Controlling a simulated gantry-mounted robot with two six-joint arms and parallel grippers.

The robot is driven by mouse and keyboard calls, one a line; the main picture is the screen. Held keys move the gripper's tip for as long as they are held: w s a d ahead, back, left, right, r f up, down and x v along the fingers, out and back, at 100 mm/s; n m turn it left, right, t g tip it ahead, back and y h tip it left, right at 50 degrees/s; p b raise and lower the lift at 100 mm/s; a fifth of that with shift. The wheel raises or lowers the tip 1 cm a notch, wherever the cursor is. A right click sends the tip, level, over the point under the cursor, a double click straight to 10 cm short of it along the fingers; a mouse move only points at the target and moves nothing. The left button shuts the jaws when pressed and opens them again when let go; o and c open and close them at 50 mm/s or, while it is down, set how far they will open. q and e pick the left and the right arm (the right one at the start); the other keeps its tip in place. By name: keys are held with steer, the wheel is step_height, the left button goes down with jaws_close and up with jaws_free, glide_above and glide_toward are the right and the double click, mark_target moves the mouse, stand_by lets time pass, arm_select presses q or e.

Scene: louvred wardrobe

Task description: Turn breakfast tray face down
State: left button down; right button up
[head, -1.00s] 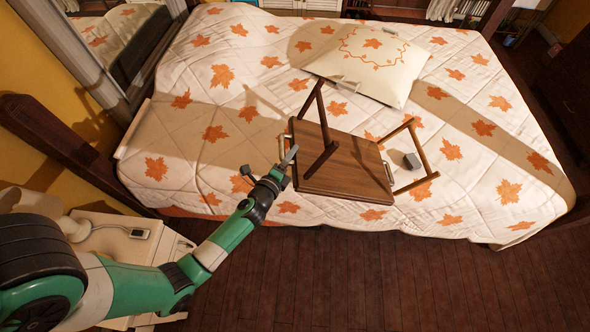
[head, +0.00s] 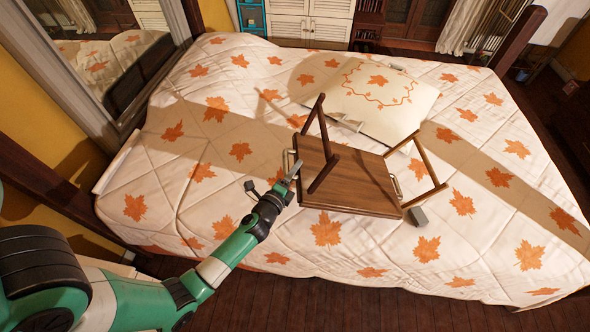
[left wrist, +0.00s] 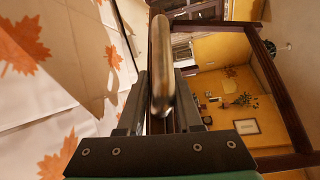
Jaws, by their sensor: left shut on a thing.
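The breakfast tray (head: 365,188) is a brown wooden board with folding legs and a metal handle at each end. Its legs point upward in the head view. It appears raised a little above the bed; its exact tilt is hard to judge. My left gripper (head: 294,173) is at the tray's left end, shut on the handle there. In the left wrist view the rounded metal handle (left wrist: 161,65) lies between the fingers. The right-end handle (head: 396,185) is free. My right gripper is not in view.
The bed (head: 170,210) has a white quilt with orange leaves. A cream leaf-patterned panel (head: 405,108) with handles lies behind the tray. A small grey block (head: 418,216) lies by its right leg. The front right quilt is clear.

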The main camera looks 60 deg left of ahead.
arm_select(q)
step_height(320, 180, down, 13)
steer(key=b, duration=1.2)
steer(key=shift+s+d+b, duration=0.25)
steer(key=shift+s+b, duration=0.1)
steer(key=c, duration=0.5)
jaws_free()
steer(key=shift+f, duration=0.1)
steer(key=v, duration=1.1)
steer(key=shift+s+d, duration=0.2)
steer(key=shift+s, duration=0.05)
